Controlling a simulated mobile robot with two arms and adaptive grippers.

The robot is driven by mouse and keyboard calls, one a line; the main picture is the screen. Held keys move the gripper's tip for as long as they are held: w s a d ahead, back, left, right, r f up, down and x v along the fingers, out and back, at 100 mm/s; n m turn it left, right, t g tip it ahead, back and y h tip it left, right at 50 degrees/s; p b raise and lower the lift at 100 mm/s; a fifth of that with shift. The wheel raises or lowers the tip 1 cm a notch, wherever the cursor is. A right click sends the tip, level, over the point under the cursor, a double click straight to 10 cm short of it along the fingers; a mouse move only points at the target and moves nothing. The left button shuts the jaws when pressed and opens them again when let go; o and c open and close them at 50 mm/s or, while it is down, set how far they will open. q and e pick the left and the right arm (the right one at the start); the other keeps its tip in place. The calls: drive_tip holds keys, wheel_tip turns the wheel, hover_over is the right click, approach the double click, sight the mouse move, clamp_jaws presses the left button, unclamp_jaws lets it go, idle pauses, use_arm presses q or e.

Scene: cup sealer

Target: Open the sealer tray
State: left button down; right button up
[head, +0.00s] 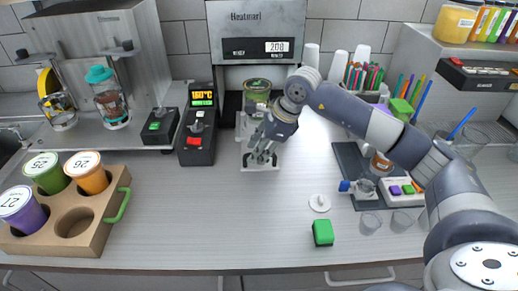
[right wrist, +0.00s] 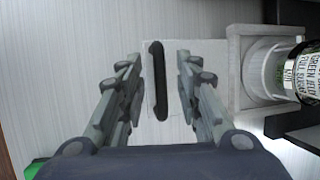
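The sealer (head: 258,40) stands at the back against the tiled wall, with a lit display. Its white tray (head: 247,167) reaches out in front, and a labelled cup (head: 257,88) stands in the holder at its back. In the right wrist view the tray plate (right wrist: 184,50) carries a black bar handle (right wrist: 158,85); the cup (right wrist: 284,72) in its holder is at the right edge. My right gripper (head: 262,157) is over the front of the tray. Its open fingers (right wrist: 158,72) are on both sides of the handle, with visible gaps. My left gripper is not in view.
A black control box (head: 197,142) with a red switch stands left of the tray. A wooden cup carrier (head: 103,205) with several lidded cups is at the left. A green block (head: 323,232) and white lid (head: 319,202) lie front right. The counter before the tray is clear.

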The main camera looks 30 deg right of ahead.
drive_tip(key=shift+r, duration=0.15)
drive_tip(key=v, duration=1.1)
drive_tip(key=shift+s+r, duration=0.25)
drive_tip(key=shift+r, duration=0.05)
drive_tip(key=shift+d, duration=0.1)
